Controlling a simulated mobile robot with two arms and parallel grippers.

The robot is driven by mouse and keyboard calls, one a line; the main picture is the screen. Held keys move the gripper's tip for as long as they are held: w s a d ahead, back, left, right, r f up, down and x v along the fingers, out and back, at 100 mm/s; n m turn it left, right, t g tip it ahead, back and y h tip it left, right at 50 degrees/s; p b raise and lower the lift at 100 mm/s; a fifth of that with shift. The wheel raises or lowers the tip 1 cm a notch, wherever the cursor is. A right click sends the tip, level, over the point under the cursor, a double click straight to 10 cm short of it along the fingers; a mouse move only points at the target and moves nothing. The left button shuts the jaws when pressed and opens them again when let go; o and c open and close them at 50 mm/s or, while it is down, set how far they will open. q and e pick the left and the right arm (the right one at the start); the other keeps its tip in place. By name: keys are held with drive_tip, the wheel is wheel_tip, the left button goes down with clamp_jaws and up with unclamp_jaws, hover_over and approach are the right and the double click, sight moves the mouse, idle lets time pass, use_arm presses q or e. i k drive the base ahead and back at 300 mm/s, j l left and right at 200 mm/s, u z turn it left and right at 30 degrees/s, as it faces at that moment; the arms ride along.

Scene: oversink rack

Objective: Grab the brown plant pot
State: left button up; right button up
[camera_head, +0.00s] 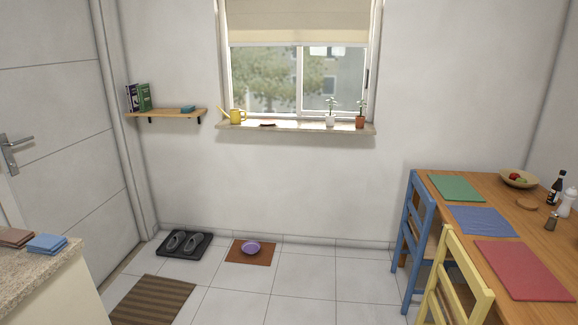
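The brown plant pot (360,121) stands upright at the right end of the window sill (290,127), with a small green plant in it. A white pot (330,121) with a plant stands just to its left on the same sill. Neither of my grippers shows in the head view. Nothing touches the brown pot, and it is far across the room from the camera.
A yellow watering can (237,116) stands on the sill's left end. A wooden table (500,238) with a blue chair (416,230) and a yellow chair (455,285) fills the right.

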sight(359, 119)
drive_tip(key=i, duration=2.3)
